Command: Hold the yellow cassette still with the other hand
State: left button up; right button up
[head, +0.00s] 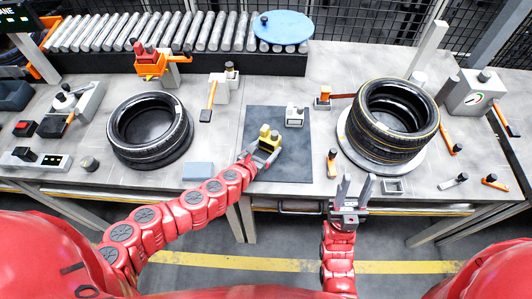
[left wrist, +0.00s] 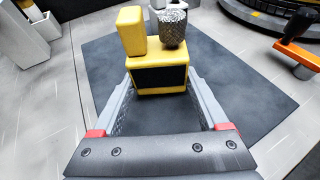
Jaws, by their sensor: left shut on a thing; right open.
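The yellow cassette (head: 270,133) stands on the dark mat (head: 297,165) in the middle of the table. In the left wrist view the cassette (left wrist: 160,78) has a black front panel, a yellow block on top and a knurled metal knob (left wrist: 172,28) beside that block. My left gripper (head: 264,147) is shut on the cassette, with one finger on each side of its body. My right gripper (head: 354,190) is open and empty at the table's front edge, to the right of the mat, with its fingers pointing up in the picture.
A small white device (head: 294,115) stands on the mat behind the cassette. A tyre (head: 150,132) lies at left; stacked tyres (head: 397,118) sit on a round plate at right. The mat's front part is clear.

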pick_arm(q)
jog(key=shift+f, duration=0.1)
dwell(0.3)
jog(key=shift+w+f+b, duration=0.1)
jog(key=shift+f+b, duration=0.6)
jog(key=o, duration=1)
jog(key=c, duration=0.6)
